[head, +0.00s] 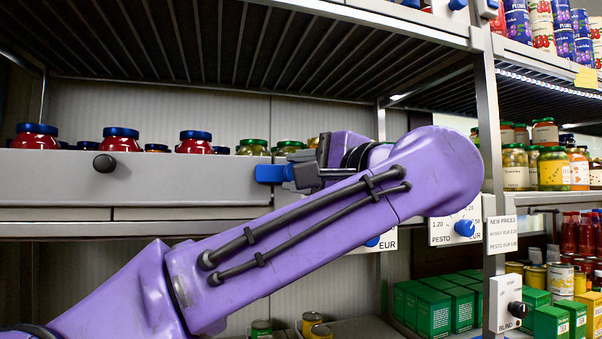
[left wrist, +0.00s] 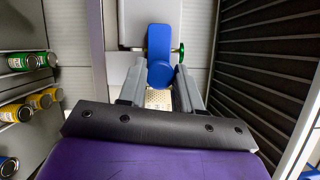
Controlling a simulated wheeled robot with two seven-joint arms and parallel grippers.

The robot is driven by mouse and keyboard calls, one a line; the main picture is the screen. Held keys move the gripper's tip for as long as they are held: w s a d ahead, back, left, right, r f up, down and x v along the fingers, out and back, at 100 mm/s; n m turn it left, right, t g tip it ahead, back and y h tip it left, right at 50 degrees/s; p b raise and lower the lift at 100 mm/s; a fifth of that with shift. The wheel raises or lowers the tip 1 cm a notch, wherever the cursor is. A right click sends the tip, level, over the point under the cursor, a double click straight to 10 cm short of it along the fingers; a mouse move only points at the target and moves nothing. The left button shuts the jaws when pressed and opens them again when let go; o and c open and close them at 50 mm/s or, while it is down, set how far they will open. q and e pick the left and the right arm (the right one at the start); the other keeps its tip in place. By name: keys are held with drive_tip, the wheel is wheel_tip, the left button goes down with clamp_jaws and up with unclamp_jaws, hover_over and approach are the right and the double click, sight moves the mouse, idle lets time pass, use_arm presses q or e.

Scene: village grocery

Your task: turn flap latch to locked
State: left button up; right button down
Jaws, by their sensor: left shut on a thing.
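The flap latch is a blue lever (head: 270,173) at the right end of a grey flap (head: 190,178) along the shelf front. In the head view the lever lies about level, its blue end over the flap. My left gripper (head: 297,174) reaches it from the right and is shut on it. In the left wrist view the blue lever (left wrist: 159,42) sits between the two grey fingers (left wrist: 160,78). My purple left forearm hides the area right of the latch, and any lock marking is not readable. My right gripper is out of view.
A black knob (head: 104,163) sticks out of the flap's left part. Jars with red contents (head: 122,139) stand behind the flap. A slatted shelf (head: 230,50) hangs above. A steel post (head: 490,150) and blue dial signs (head: 464,228) are to the right.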

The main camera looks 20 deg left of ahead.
use_arm(q)
drive_tip(key=o, duration=1)
drive_tip(key=shift+o, duration=0.2)
drive_tip(key=v, duration=1)
drive_tip(key=shift+d, duration=0.35)
drive_tip(key=shift+s, duration=0.1)
